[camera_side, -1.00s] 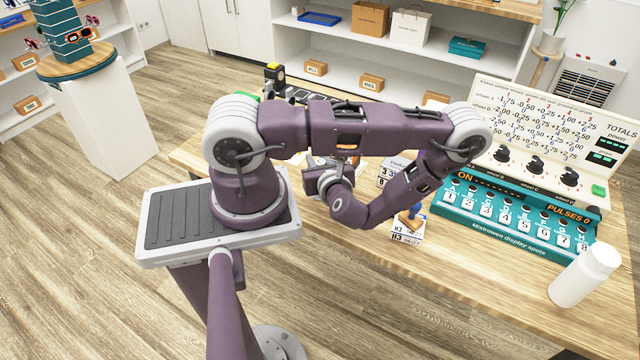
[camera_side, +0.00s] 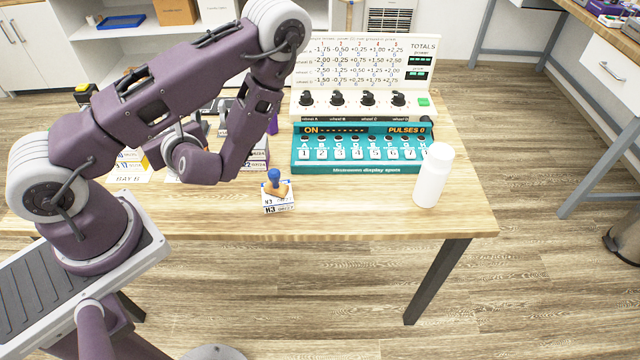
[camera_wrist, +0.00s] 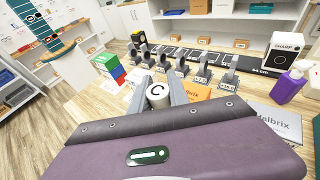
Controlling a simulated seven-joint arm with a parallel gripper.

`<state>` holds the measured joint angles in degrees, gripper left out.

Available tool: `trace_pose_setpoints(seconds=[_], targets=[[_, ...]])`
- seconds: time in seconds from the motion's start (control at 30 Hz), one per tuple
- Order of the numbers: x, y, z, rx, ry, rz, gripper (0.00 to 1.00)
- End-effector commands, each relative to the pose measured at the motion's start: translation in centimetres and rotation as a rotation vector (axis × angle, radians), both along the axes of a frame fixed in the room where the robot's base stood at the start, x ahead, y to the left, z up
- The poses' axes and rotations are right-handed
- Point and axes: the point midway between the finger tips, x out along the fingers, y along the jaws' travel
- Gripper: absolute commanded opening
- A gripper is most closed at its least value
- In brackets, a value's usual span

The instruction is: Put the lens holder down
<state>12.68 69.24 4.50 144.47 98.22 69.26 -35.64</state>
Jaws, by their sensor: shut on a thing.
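My gripper (camera_wrist: 160,84) shows in the wrist view with its two grey fingers shut on the lens holder (camera_wrist: 157,95), a pale round piece marked "C". Its lower part is hidden behind my wrist housing. Whether it touches the surface below, I cannot tell. Beyond it, several grey upright holders (camera_wrist: 203,74) stand in a row along a dark rail (camera_wrist: 256,71). In the side view my wrist hangs over the left part of the table, and the fingers and the held piece are hidden behind it.
An orange card (camera_wrist: 199,94) and a red, green and blue block (camera_wrist: 108,66) lie near the gripper. A purple bottle (camera_wrist: 290,83) stands right. In the side view are a teal console (camera_side: 360,152), a white bottle (camera_side: 433,176) and a blue-knobbed stamp (camera_side: 274,180).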

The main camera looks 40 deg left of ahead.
Motion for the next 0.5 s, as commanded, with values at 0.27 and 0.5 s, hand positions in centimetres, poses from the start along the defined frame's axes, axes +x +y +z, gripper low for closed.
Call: trace_pose_setpoints(seconds=[0.27, 0.5], targets=[[10.8, -7.8, 1.8, -0.014, -0.003, -0.463, 0.00], [20.1, -21.0, 4.3, -0.008, -0.015, -0.973, 0.00]])
